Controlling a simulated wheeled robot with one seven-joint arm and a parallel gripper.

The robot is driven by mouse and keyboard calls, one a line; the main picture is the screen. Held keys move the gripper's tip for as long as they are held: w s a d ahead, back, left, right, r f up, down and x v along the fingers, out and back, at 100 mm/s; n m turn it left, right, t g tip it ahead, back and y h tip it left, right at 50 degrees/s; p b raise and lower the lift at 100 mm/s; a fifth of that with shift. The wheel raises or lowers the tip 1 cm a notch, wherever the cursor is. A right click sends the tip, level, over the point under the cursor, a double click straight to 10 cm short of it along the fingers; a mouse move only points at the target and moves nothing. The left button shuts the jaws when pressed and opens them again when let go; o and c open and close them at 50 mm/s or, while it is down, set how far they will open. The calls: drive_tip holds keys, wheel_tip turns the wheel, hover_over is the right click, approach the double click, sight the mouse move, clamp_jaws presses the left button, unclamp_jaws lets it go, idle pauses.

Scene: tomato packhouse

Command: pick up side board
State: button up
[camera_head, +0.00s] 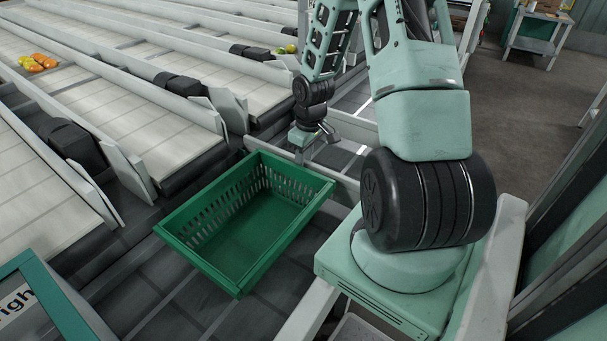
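My gripper (322,142) hangs down at the end of my arm, just behind the far right corner of the green crate. It is small in the picture, and its finger opening is not clear. A pale grey side board (345,184) runs behind the crate, below and close to my gripper; part of it is hidden by the crate and my arm. Whether my gripper touches it cannot be told. Other pale upright boards (232,108) stand at the conveyor ends.
An empty green crate (245,228) with slotted walls stands on dark rollers in front of my gripper. White conveyor belts (150,130) run along the left, with orange tomatoes (38,62) on one. A bench (535,38) stands far right, with open floor before it.

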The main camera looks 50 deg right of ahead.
clamp_jaws()
drive_tip(key=shift+r, duration=0.1)
wheel_tip(320, 180, up, 26)
drive_tip(key=p, duration=1.3)
drive_tip(key=shift+r, duration=0.25)
idle(0.4)
